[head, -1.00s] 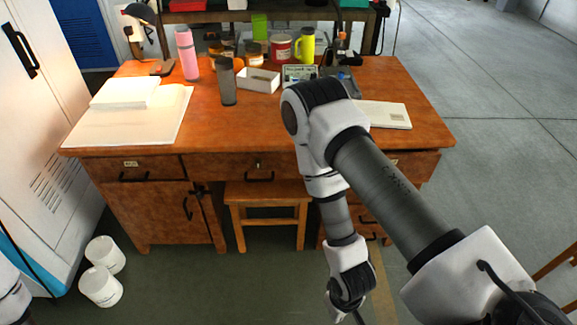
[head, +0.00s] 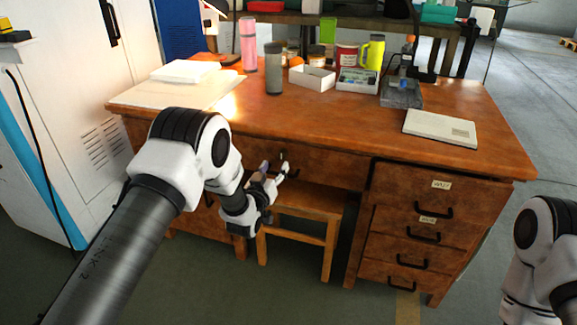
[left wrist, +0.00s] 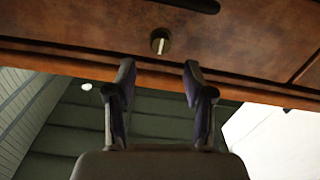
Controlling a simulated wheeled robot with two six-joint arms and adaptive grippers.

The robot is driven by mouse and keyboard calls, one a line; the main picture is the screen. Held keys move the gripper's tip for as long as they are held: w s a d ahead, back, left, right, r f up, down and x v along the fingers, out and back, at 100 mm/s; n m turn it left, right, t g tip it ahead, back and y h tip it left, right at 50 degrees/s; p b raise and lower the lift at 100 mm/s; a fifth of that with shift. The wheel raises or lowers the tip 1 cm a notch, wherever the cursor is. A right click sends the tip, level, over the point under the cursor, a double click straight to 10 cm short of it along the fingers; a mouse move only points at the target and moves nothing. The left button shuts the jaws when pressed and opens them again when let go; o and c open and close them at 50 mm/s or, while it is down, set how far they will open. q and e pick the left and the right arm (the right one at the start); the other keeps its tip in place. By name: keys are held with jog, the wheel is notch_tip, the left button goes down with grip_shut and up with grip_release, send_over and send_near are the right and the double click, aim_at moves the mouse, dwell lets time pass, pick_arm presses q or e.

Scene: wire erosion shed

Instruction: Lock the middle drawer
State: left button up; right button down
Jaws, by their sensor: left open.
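The middle drawer (head: 335,168) is the wide one under the desk top, above the stool, and looks shut. Its small metal lock (head: 284,156) shows at the drawer front. In the left wrist view the lock (left wrist: 160,41) is round with a pale upright key or tab, and part of a dark handle (left wrist: 190,4) shows at the top. My left gripper (head: 274,171) is open and empty just in front of the drawer front. In the left wrist view its two fingers (left wrist: 160,85) stand apart, short of the lock and either side of its line. My right gripper is out of view.
A wooden stool (head: 300,202) stands under the middle drawer. A stack of drawers (head: 433,200) is to the right. Bottles, a white box (head: 312,78) and papers stand on the desk top (head: 350,120). My right arm is at the right edge.

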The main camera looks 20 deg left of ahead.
aim_at(281, 155)
pick_arm(q)
jog(key=w, duration=0.2)
jog(key=w+b, duration=0.1)
jog(key=w, duration=0.2)
jog(key=shift+d+f, duration=0.1)
jog(key=shift+f, duration=0.1)
jog(key=shift+w+r, duration=0.1)
jog(key=shift+w, duration=0.45)
grip_shut()
